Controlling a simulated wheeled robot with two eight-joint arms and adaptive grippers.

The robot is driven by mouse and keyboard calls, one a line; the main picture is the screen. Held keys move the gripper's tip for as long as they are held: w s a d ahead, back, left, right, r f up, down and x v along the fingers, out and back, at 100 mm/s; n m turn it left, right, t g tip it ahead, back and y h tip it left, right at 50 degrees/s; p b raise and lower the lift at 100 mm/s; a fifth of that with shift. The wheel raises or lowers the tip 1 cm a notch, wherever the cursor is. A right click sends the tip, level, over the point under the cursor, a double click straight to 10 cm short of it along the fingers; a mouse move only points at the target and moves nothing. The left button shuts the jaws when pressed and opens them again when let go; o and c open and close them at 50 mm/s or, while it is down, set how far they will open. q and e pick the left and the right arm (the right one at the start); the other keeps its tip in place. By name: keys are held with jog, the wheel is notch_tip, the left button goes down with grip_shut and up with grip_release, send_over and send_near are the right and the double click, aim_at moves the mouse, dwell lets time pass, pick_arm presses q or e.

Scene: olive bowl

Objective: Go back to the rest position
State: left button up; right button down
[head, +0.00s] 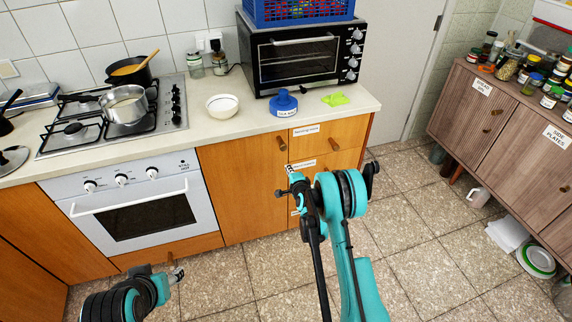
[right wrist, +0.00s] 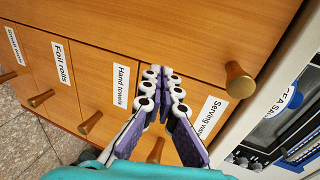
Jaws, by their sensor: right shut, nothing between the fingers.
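My right gripper (head: 291,171) is in front of the wooden drawers below the counter, with its teal arm coming up from the bottom of the head view. In the right wrist view its fingers (right wrist: 166,74) are together at the tips, with nothing between them. Behind them are labelled wooden drawer fronts (right wrist: 150,35) with brass knobs. Any gap between fingers and wood is hard to judge. My left gripper (head: 175,275) is low at the bottom left of the head view, in front of the oven. It is too small there to tell its finger state.
The counter (head: 245,131) holds a white bowl (head: 222,107), a blue container (head: 283,104), a green cloth (head: 335,99) and a black toaster oven (head: 300,65). A saucepan (head: 125,108) stands on the hob. A wooden cabinet (head: 470,110) stands right. Tiled floor (head: 420,235) between is clear.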

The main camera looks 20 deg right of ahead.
jog(key=s+a+r+n+g+y, duration=0.1)
jog(key=s+a+r+n+g, duration=0.3)
jog(key=s+r, duration=0.65)
jog(key=s+a+r+n, duration=0.2)
jog(key=s+r+n, duration=0.4)
jog(key=s+r, duration=0.45)
jog(key=s+r+n+g, duration=0.1)
jog(key=s+n+g, duration=0.2)
jog(key=s, duration=2.1)
jog(key=a+n, duration=0.1)
jog(key=n, duration=0.4)
jog(key=shift+r+h+p, duration=0.3)
jog(key=shift+r+h, duration=0.05)
jog(key=shift+h, duration=0.05)
